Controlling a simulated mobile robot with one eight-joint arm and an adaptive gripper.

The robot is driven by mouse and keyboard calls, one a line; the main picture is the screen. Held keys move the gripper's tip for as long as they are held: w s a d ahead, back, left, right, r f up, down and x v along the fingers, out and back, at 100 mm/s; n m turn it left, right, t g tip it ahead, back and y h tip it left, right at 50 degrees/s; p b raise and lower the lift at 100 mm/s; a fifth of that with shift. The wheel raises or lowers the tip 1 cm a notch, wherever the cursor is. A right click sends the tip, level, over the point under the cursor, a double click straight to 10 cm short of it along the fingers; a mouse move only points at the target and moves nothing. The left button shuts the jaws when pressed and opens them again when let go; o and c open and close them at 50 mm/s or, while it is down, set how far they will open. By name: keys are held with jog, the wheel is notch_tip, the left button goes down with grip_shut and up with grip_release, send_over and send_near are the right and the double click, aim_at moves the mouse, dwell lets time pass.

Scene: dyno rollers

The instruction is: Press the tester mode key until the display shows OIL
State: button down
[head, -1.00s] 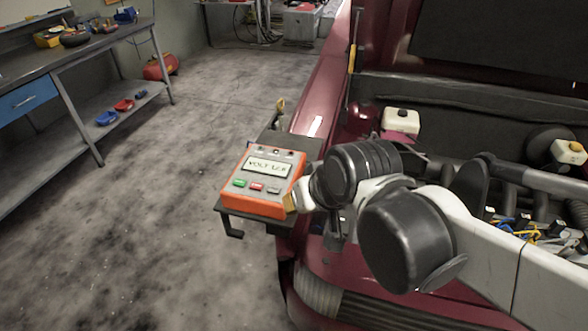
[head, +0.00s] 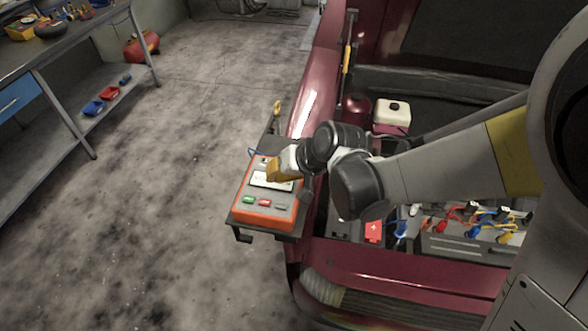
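The orange tester (head: 267,218) sits on a dark tray (head: 287,234) at the front corner of the red vehicle. Its face has a green key (head: 248,200), a red key (head: 265,202) and a grey key (head: 282,207) in a row. Its display (head: 262,180) is partly covered by my gripper, and its text cannot be read now. My gripper (head: 272,177) is above the tester's upper part, over the display and away from the row of keys. Its fingers are too small to tell whether they are open or shut.
The red vehicle's open engine bay lies to the right, with a white reservoir (head: 392,113) and a red battery part (head: 374,231). A workbench (head: 62,55) stands at the left. The floor (head: 165,215) between is clear.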

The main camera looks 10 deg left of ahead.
jog(key=shift+f, duration=0.15)
jog(key=b, duration=0.7)
send_near(272, 202)
jog(key=x, duration=0.5)
jog(key=shift+w+a, duration=0.25)
jog(key=shift+a, duration=0.2)
dwell(0.5)
jog(key=shift+f+b, duration=0.3)
jog(key=shift+b, duration=0.25)
jog(key=shift+f+b, duration=0.35)
jog(key=shift+b, duration=0.05)
dwell(0.4)
jog(key=shift+r, duration=0.1)
jog(key=shift+r+p, duration=0.6)
jog(key=shift+r, duration=0.1)
